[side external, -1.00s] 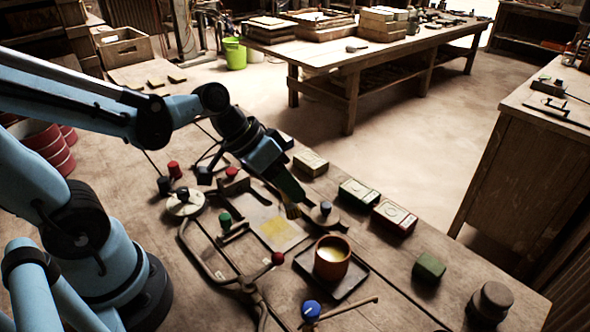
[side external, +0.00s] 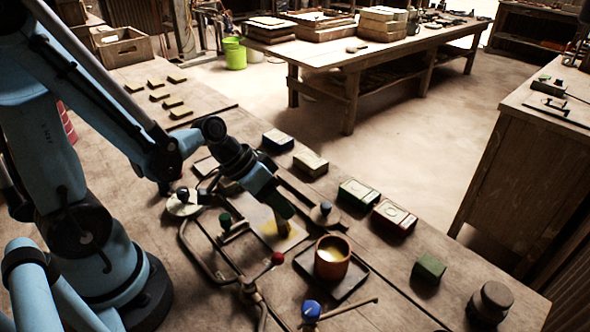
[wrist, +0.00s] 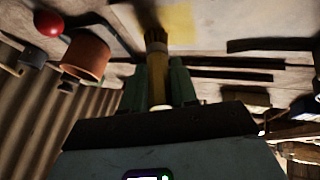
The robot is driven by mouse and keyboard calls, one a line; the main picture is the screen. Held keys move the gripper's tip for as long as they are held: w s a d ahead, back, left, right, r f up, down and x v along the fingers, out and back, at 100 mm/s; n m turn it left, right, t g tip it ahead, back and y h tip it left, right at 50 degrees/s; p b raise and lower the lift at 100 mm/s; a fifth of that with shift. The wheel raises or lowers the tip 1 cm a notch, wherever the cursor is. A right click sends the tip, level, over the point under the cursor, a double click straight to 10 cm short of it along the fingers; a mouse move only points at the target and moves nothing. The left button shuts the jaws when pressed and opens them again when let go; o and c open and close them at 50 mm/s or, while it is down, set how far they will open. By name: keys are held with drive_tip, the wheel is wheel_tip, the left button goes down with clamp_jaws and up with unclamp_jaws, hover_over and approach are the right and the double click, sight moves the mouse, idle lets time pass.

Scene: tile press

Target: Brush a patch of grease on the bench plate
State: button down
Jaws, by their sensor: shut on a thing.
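My gripper (side external: 275,203) is shut on a brush (side external: 284,226), whose bristles point down at the plate. In the wrist view the brush (wrist: 157,62) stands between the two green fingers, with its dark bristle end toward a yellow patch. The bench plate (side external: 258,218) is a pale flat sheet on the bench, partly hidden by my gripper. The yellow grease patch (side external: 295,233) lies on it around the bristles; it also shows in the wrist view (wrist: 178,22). I cannot tell whether the bristles touch the plate.
An orange-brown pot (side external: 332,268) with yellow contents stands on a dark tray (side external: 358,280) right of the plate. A metal frame with a red knob (side external: 278,258) and a green knob (side external: 225,220) lies close by. Several boxes, including a green-sided one (side external: 358,193), line the far edge.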

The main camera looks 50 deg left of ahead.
drive_tip(key=shift+a, duration=0.45)
drive_tip(key=shift+d, duration=1.95)
drive_tip(key=shift+s, duration=0.35)
drive_tip(key=shift+s+a, duration=0.2)
drive_tip(key=shift+s, duration=0.1)
drive_tip(key=shift+a, duration=1.75)
drive_tip(key=shift+d, duration=1.95)
wheel_tip(320, 180, up, 8)
